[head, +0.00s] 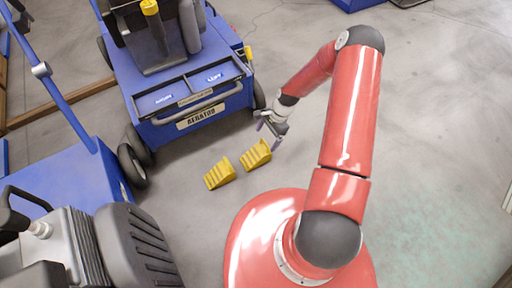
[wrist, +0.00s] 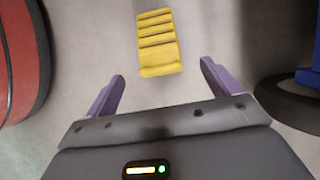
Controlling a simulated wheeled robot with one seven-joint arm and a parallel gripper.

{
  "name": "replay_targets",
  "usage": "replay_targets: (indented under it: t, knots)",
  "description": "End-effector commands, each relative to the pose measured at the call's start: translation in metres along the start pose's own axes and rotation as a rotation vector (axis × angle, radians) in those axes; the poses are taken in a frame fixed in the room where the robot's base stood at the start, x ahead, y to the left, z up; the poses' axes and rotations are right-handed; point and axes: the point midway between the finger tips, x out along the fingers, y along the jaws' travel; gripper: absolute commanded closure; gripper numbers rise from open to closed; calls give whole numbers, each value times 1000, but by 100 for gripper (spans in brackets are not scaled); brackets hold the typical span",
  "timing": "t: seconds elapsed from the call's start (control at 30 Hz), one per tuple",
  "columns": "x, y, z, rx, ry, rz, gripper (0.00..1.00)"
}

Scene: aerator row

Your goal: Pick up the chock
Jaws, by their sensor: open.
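Two yellow ribbed wedge chocks lie on the concrete floor in the head view, a right one (head: 256,155) and a left one (head: 219,174), a small gap apart. My gripper (head: 269,130) is just above and right of the right chock, pointing down. In the wrist view my gripper (wrist: 162,75) has its two purple fingers spread wide with nothing between them. One yellow chock (wrist: 157,42) lies beyond the fingertips, roughly in line with the gap and apart from both fingers. The other chock does not show there.
A blue aerator cart (head: 190,110) with black wheels stands just behind the chocks; a dark wheel (wrist: 292,103) shows at right in the wrist view. Another blue machine (head: 60,185) is at left. Open floor (head: 440,130) lies at right.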

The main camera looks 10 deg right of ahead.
Motion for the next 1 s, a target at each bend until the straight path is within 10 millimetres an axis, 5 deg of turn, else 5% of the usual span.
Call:
replay_targets:
  t: [0.63,0.93,1.0]
  knots:
    - [81,5,-2,20,-14,-1,11]
    - [87,5,-1,19,-13,-3,11]
    - [87,5,-2,19,-13,-3,17]
